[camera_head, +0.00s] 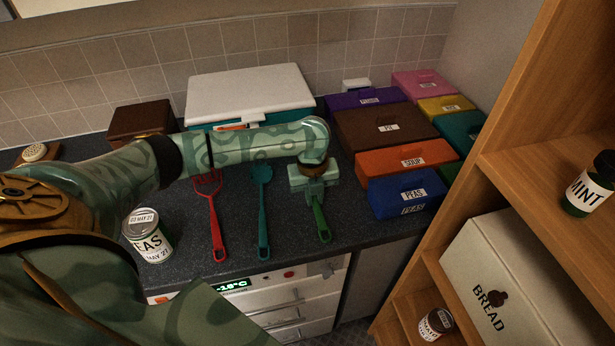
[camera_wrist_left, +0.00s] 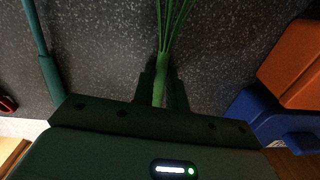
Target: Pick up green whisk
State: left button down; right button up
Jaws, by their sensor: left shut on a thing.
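The green whisk (camera_head: 320,220) lies on the dark speckled counter, its handle toward the front edge. In the left wrist view its wires (camera_wrist_left: 174,28) fan out at the top, and its handle (camera_wrist_left: 160,92) runs between the jaws. My left gripper (camera_head: 311,198) is over the whisk, pointing down. In the wrist view the left gripper (camera_wrist_left: 161,90) is shut on the whisk's handle. The gripper hides the whisk's upper part in the head view. I cannot tell whether the whisk touches the counter. My right gripper is not in view.
A teal utensil (camera_head: 262,215) and a red one (camera_head: 214,222) lie left of the whisk. A blue PEAS box (camera_head: 380,199) and an orange SOUP box (camera_head: 385,161) stand close on the right. A can (camera_head: 150,240) stands at left. A wooden shelf (camera_head: 510,150) rises at right.

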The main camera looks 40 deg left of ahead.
aim_at(316, 199)
pick_arm(q)
jog(key=shift+r, duration=0.15)
jog(key=shift+r, duration=0.35)
notch_tip(316, 199, up, 3)
jog(key=shift+f+p, duration=0.2)
jog(key=shift+p, duration=0.45)
jog(key=s+r+p, duration=0.4)
jog(key=s+r, duration=0.5)
jog(key=s, duration=0.5)
jog(key=shift+d+r+p, duration=0.2)
jog(key=shift+d+p, duration=0.15)
jog(key=shift+d, duration=0.05)
